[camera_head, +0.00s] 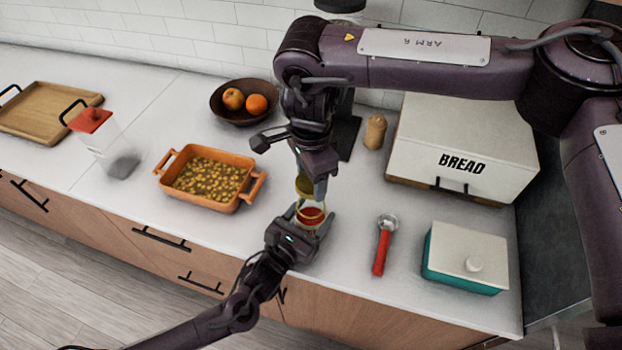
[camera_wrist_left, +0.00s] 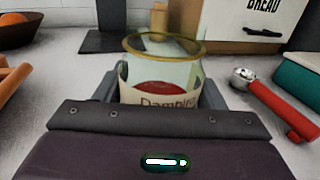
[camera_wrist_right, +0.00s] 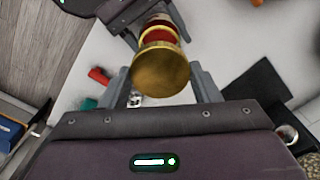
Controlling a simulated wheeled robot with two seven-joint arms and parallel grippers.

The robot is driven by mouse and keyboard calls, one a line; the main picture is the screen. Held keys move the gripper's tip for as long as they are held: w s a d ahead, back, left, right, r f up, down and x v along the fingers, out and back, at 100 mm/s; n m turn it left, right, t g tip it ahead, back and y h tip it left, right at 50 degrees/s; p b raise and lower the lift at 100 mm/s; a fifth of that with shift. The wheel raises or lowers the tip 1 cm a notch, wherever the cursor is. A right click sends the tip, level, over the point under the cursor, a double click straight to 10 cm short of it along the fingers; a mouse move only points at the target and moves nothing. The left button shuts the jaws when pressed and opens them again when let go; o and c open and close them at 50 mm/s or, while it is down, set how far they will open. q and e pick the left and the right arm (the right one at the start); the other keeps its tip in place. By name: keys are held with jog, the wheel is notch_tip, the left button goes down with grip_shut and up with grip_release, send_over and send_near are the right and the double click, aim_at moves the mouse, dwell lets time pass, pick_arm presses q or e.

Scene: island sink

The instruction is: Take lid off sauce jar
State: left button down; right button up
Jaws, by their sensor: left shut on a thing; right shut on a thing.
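The glass sauce jar (camera_head: 311,214) stands upright near the counter's front edge, with red sauce low inside. My left gripper (camera_head: 313,225) is shut on it from the front, one finger on each side. In the left wrist view the jar (camera_wrist_left: 160,92) shows a pale label and an open, gold-rimmed top. The gold lid (camera_head: 304,186) is apart from the jar, just above it. My right gripper (camera_head: 309,183) is shut on the lid from above. In the right wrist view the lid (camera_wrist_right: 161,70) sits between the fingers and partly hides the jar below.
An orange baking dish (camera_head: 208,178) is left of the jar. A red-handled tool (camera_head: 382,248) and a teal box with a white lid (camera_head: 463,258) are to the right. A bread box (camera_head: 465,140), wooden shaker (camera_head: 375,131) and fruit bowl (camera_head: 245,101) stand behind.

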aim_at(311, 216)
pick_arm(q)
jog(key=shift+c, duration=1.2)
grip_release()
jog(key=shift+s+a+f, duration=0.1)
jog(key=shift+s+a, duration=0.1)
jog(key=shift+s, duration=0.1)
pick_arm(e)
jog(key=shift+f, duration=0.15)
pick_arm(q)
jog(key=b+v, duration=0.2)
jog(key=v, duration=0.8)
jog(key=shift+s+a+b, duration=0.1)
jog(key=shift+s+b, duration=0.05)
jog(key=shift+b, duration=0.15)
pick_arm(e)
notch_tip(311, 216, down, 2)
jog(key=shift+f, duration=0.15)
pick_arm(q)
jog(key=shift+s+a, duration=0.25)
jog(key=shift+s, duration=0.1)
pick_arm(e)
jog(key=shift+f, duration=0.1)
